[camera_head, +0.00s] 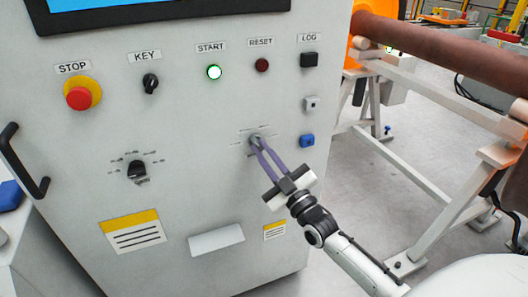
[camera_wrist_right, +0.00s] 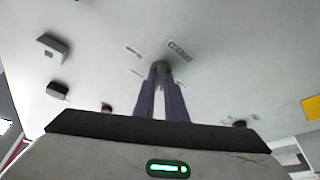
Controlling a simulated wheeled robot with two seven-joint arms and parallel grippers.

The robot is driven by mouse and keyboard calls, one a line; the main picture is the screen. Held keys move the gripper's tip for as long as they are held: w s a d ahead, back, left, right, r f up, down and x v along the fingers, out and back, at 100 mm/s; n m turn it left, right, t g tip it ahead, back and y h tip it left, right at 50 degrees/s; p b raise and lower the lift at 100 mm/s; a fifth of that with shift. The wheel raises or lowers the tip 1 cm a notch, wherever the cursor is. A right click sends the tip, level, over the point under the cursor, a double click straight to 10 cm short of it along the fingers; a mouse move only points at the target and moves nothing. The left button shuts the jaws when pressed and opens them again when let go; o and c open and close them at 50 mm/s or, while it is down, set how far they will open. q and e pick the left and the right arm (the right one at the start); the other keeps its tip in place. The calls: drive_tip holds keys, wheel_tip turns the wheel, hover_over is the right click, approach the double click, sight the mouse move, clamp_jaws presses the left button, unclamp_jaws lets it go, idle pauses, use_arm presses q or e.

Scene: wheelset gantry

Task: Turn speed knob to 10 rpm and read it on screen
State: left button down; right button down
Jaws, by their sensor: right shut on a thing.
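My right gripper (camera_head: 257,143) reaches up to the grey cabinet front with its two purple fingers shut on a small dark knob (camera_head: 255,138). The wrist view also shows this knob (camera_wrist_right: 161,66) between the fingertips, with small labels around it that are too small to read. The fingers hide most of the knob, so its setting cannot be told. Another black knob (camera_head: 137,170) with several marks around it sits at the lower left of the panel, untouched. The screen (camera_head: 110,8) shows only its blue lower edge, with no readable value. My left gripper is not in view.
A blue button (camera_head: 307,140) is close right of the fingers. Open floor and a white frame (camera_head: 420,180) lie right.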

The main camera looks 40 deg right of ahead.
drive_tip(key=shift+m, duration=0.3)
drive_tip(key=c, duration=1.8)
unclamp_jaws()
drive_tip(key=v, duration=1)
drive_tip(key=shift+b, duration=0.35)
drive_tip(key=shift+s+a+f, duration=0.1)
drive_tip(key=shift+f, duration=0.05)
